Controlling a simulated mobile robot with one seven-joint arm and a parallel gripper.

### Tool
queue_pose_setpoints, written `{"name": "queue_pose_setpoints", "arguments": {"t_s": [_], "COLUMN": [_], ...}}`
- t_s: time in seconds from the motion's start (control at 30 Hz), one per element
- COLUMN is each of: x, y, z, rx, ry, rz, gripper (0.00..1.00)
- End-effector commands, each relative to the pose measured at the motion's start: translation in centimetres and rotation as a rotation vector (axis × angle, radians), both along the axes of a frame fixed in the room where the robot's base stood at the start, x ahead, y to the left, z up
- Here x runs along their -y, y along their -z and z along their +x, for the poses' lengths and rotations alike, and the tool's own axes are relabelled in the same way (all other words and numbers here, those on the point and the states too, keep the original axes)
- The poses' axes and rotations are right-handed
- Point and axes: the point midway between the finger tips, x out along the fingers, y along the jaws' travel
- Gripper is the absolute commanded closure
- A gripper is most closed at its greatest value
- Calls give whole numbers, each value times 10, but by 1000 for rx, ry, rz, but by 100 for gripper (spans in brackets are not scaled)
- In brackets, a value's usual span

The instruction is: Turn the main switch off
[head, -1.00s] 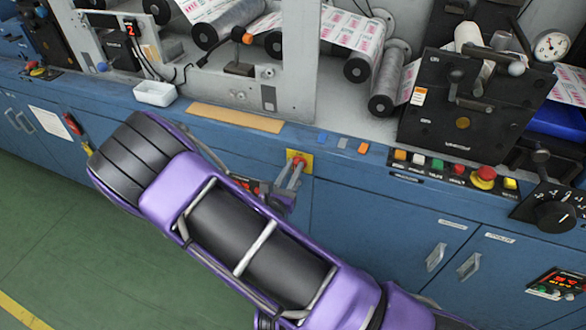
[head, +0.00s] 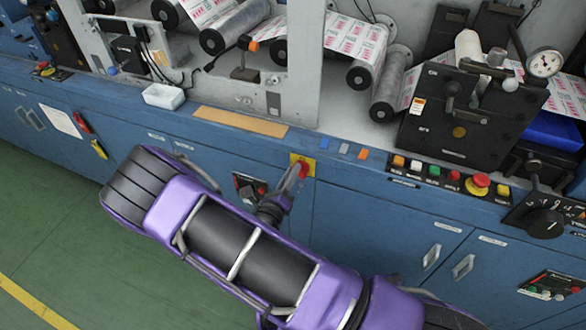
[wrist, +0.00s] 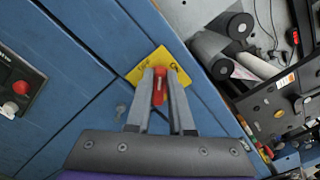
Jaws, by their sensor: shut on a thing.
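The main switch is a red handle (head: 303,169) on a yellow plate (head: 309,159), set on the blue front of the machine just below its ledge. In the wrist view the red handle (wrist: 159,86) stands out from the yellow plate (wrist: 181,75), between my two grey fingers. My gripper (wrist: 160,76) is shut on the handle, with one finger on each side. In the head view my gripper (head: 296,177) reaches up to the switch from below. The fingers hide part of the handle and plate, so the marked position cannot be read.
A small panel with red knobs (head: 249,188) is left of the switch, close to my arm. A row of coloured buttons (head: 450,175) and a black rotary knob (head: 545,222) lie to the right. A white tray (head: 164,96) stands on the ledge. Green floor is open at lower left.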

Motion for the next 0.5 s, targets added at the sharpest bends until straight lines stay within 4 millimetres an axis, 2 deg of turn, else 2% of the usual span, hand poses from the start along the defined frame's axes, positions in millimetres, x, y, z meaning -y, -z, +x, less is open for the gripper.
{"name": "queue_pose_setpoints", "arguments": {"t_s": [0.5], "x": [-5], "y": [8], "z": [1], "rx": [-166], "ry": [-1], "rz": [-452], "gripper": [100]}}
